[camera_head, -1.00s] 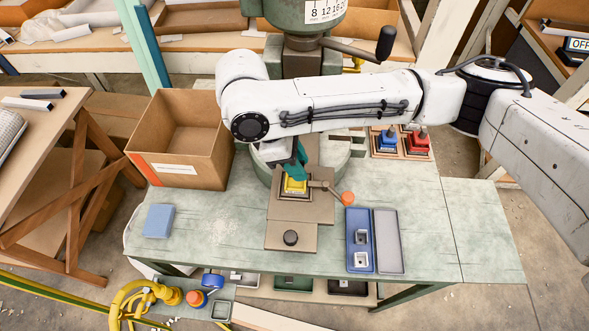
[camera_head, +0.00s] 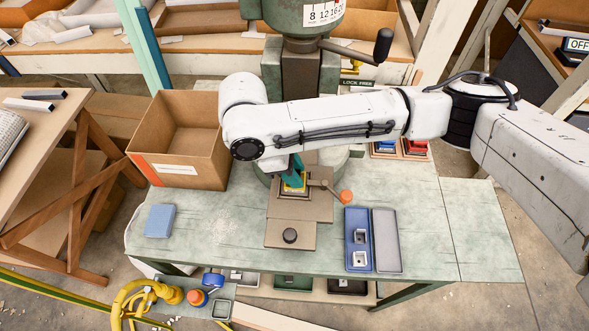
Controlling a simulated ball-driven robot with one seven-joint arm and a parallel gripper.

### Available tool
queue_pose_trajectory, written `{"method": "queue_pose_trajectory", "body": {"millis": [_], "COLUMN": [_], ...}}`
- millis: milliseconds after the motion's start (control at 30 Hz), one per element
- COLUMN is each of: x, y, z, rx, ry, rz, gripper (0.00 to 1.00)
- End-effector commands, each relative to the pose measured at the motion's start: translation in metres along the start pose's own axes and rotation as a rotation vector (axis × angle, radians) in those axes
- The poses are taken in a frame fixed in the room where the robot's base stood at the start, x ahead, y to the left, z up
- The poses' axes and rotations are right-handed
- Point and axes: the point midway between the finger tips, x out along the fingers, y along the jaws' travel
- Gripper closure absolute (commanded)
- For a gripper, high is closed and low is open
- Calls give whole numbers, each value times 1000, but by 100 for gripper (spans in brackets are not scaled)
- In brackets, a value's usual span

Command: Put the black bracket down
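My gripper (camera_head: 293,181) shows as teal fingers under my white arm, low at the yellow-edged nest on the press bed (camera_head: 300,205). My arm covers its upper part, and the gap between the fingers is too small to read. I cannot make out a black bracket, in the fingers or in the yellow nest (camera_head: 294,187). The blue tray (camera_head: 358,260) at the right of the bed holds two pale metal pieces. The grey tray (camera_head: 387,241) beside it looks empty.
An open cardboard box (camera_head: 178,146) stands on the bench at left. A blue block (camera_head: 160,220) lies at the front left. An orange-knobbed lever (camera_head: 346,196) sticks out right of the nest. Blue and red fixtures (camera_head: 415,149) sit behind my arm. The right bench end is clear.

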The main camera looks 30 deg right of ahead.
Motion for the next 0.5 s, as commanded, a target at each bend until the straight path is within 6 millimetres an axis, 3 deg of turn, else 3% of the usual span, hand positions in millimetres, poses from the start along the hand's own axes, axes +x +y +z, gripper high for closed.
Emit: {"method": "queue_pose_trajectory", "body": {"millis": [33,233,367,500], "x": [13,11,-1,-32], "y": [-8,-7,-8,-5], "z": [-4,-3,-2,-1], "rx": [-8,-7,-8,-8], "ry": [-6,-7,-6,-4], "rz": [-23,-25,-25,-17], "gripper": [63,44,44,44]}}
